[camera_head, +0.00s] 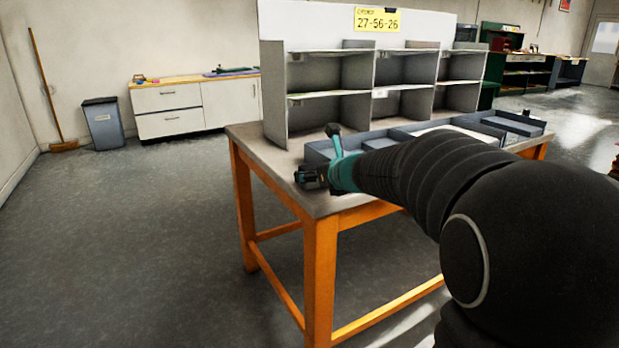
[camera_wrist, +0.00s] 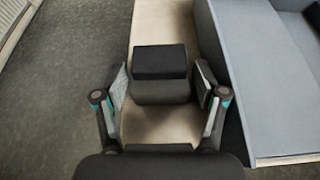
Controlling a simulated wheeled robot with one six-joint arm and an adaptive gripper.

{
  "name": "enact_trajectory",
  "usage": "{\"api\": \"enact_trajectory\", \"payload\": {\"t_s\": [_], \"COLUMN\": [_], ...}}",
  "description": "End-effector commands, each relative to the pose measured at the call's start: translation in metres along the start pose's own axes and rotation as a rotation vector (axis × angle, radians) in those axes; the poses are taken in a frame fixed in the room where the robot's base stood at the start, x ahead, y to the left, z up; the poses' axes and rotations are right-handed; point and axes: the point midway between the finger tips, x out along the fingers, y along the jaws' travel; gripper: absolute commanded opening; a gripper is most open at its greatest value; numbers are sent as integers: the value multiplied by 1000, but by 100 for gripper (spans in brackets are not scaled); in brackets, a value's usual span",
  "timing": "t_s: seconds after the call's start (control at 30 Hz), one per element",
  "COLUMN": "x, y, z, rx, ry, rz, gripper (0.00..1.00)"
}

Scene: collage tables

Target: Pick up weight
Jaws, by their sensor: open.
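In the wrist view, a block-shaped thing with a black top (camera_wrist: 160,62) and a dark grey front stands on the pale table strip; it looks like the weight. My gripper (camera_wrist: 161,88) is open, with one finger to the left of the block and one to its right. Small gaps show between the fingers and the block. In the head view, my gripper (camera_head: 312,177) is at the table's near left corner. The weight cannot be told apart from the gripper there.
The table (camera_head: 262,155) has a grey top and orange legs. A blue-grey tray (camera_wrist: 262,70) lies just right of the block. A grey shelf unit (camera_head: 375,90) stands at the back of the table. Open floor lies to the left.

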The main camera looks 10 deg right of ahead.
Motion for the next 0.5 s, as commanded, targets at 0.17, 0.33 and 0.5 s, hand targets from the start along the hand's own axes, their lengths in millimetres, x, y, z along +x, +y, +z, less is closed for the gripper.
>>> {"api": "enact_trajectory", "payload": {"t_s": [0.17, 0.33, 0.5], "x": [20, 23, 23], "y": [1, 0, 0], "z": [0, 1, 1], "rx": [0, -1, -1], "ry": [0, -1, -1], "rz": [2, 0, 0], "gripper": [71, 71, 58]}}
